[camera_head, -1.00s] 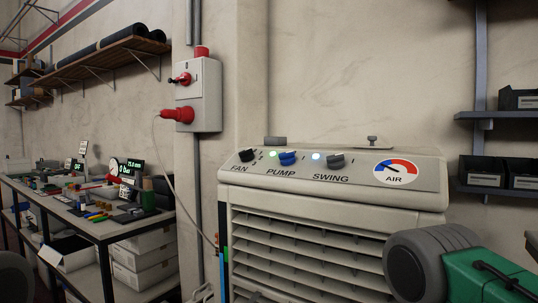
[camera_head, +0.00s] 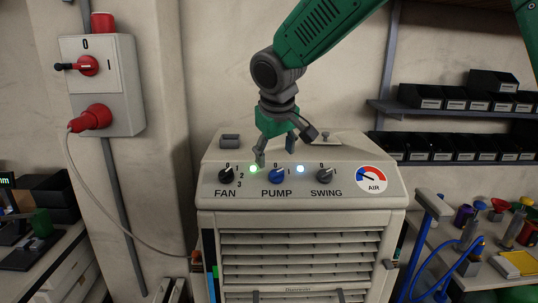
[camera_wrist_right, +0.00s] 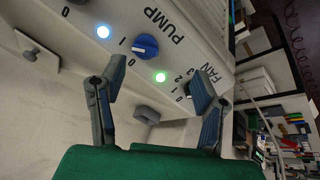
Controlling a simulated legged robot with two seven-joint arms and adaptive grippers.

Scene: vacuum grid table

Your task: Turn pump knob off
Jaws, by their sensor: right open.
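The blue PUMP knob (camera_head: 276,177) is the middle of three knobs on the sloped panel of a beige air cooler (camera_head: 306,221). Its ridge appears to point toward the 1 mark in the right wrist view (camera_wrist_right: 145,46). My right gripper (camera_head: 275,155) is open and empty, just behind and above the knob, fingers pointing down at the panel. In the wrist view its two fingers (camera_wrist_right: 158,80) are spread, with the knob beyond them and apart from them. A green light (camera_head: 253,168) and a white-blue light (camera_head: 300,169) glow beside the knob. My left gripper is out of view.
The FAN knob (camera_head: 226,176) and SWING knob (camera_head: 324,176) flank the PUMP knob. An AIR dial (camera_head: 371,178) sits at right. A red-and-grey wall switch box (camera_head: 100,85) hangs left, its cable drooping beside the cooler. A cluttered bench (camera_head: 470,270) stands right.

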